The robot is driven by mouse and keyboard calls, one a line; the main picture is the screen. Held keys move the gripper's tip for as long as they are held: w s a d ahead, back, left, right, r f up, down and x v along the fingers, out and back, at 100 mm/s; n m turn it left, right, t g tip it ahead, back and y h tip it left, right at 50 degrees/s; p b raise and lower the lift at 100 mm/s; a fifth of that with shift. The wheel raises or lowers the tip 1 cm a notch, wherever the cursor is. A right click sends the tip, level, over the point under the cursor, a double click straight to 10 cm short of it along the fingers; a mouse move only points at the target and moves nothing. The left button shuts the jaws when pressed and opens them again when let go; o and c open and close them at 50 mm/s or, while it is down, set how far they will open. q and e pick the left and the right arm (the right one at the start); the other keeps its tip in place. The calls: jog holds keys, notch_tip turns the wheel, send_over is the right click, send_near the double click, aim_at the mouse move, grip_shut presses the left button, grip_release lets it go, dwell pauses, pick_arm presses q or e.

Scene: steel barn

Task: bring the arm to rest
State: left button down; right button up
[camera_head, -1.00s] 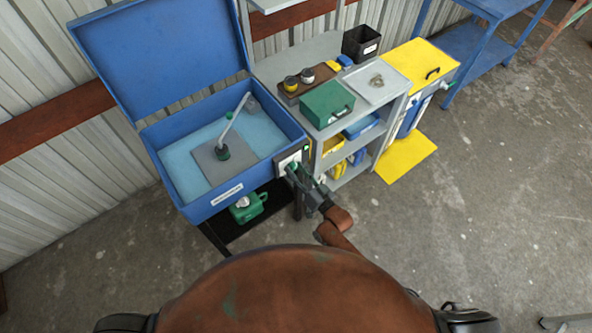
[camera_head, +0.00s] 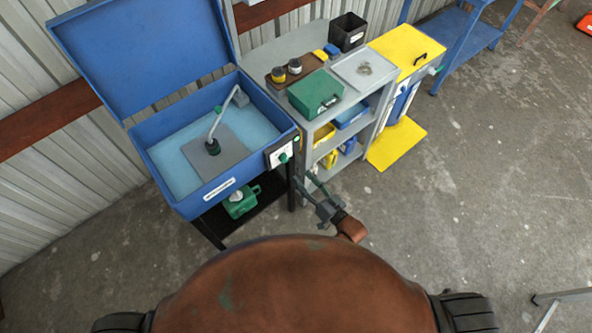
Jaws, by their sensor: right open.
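My right gripper (camera_head: 311,188) is open and empty, in front of the blue parts washer (camera_head: 185,205) and low beside its right front leg. It stands apart from the white switch panel (camera_head: 281,152) with the green knob on the washer's right front. My right arm's brown wrist (camera_head: 350,228) shows just behind the gripper; the rest of that arm is hidden by my own body. My left gripper and arm are not in view.
A grey shelf unit (camera_head: 345,110) with a green box (camera_head: 315,93) and a white tray (camera_head: 364,69) stands right of the washer. A yellow bin (camera_head: 406,46) is beyond it. A green can (camera_head: 241,202) sits under the washer. Open concrete floor lies to the right.

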jog(key=shift+v, duration=0.95)
jog(key=s+d+f+g+h, duration=0.1)
jog(key=s+d+f+h, duration=0.15)
jog(key=d+f, duration=0.55)
jog(key=s+d+f+g+h, duration=0.1)
jog(key=d+f+g+h, duration=0.15)
jog(key=f, duration=0.95)
jog(key=s+d+f+g+h, duration=0.1)
jog(key=s+d+f+h, duration=0.1)
jog(key=s+d+f, duration=0.4)
jog(key=s+d+f+g+h, duration=0.15)
jog(key=s+f, duration=0.25)
jog(key=f, duration=0.4)
jog(key=s+d+f+g, duration=0.2)
jog(key=s+f, duration=0.3)
jog(key=s, duration=0.6)
jog(key=s+d+f+g+h, duration=0.1)
jog(key=s+d+f+g, duration=0.2)
jog(key=s, duration=0.9)
jog(key=s+d+f+g+h, duration=0.1)
jog(key=s+d+f, duration=0.3)
jog(key=s, duration=0.8)
notch_tip(320, 180, down, 3)
jog(key=shift+r+m+g, duration=0.15)
jog(key=shift+m+g, duration=0.25)
jog(key=shift+g, duration=0.5)
